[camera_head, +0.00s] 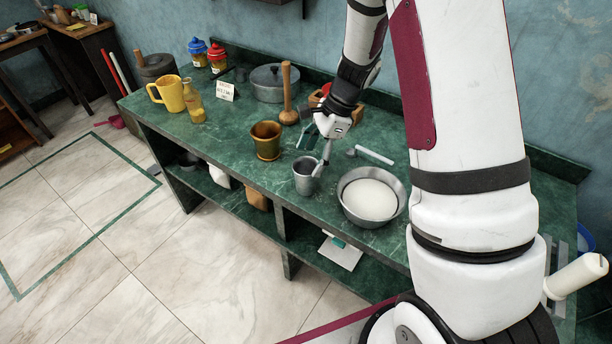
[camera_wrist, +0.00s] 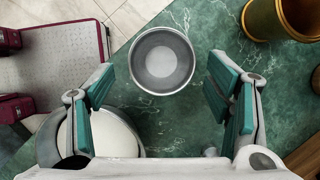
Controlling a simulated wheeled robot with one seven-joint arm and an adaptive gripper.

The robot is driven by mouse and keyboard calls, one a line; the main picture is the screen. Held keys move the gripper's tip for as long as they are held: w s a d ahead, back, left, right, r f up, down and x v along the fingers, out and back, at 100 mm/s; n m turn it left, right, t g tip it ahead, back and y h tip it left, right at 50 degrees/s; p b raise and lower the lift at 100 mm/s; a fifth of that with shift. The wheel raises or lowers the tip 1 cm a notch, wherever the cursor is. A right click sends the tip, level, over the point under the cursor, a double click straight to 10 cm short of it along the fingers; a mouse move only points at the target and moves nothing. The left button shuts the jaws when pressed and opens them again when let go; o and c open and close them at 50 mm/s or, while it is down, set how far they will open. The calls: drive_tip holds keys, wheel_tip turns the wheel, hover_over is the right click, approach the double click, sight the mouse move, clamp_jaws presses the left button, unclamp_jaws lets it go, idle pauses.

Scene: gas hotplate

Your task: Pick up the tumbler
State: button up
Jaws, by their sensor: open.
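The tumbler, a grey metal cup (camera_head: 305,176), stands upright near the front edge of the green marble counter (camera_head: 225,150). In the wrist view I look down into the tumbler (camera_wrist: 162,61), which seems empty. My gripper (camera_head: 314,153) is just above and behind the tumbler in the head view, with a finger overlapping its right rim. In the wrist view my open gripper (camera_wrist: 161,75) has teal pads left and right of the cup, with clear gaps to both. I cannot tell whether the fingertips are below the rim.
A metal bowl of white contents (camera_head: 371,198) stands close to the tumbler's right. A brass mortar (camera_head: 266,141) stands to its left, with a wooden pestle (camera_head: 289,95) behind. A white-handled utensil (camera_head: 374,155) lies behind the bowl. A yellow mug (camera_head: 169,94) and bottle stand farther left.

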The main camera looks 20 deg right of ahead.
sight(296, 187)
drive_tip(key=x, duration=0.8)
drive_tip(key=shift+f+p, duration=0.25)
drive_tip(key=shift+p, duration=0.15)
drive_tip(key=shift+w, duration=0.1)
drive_tip(key=c, duration=1.2)
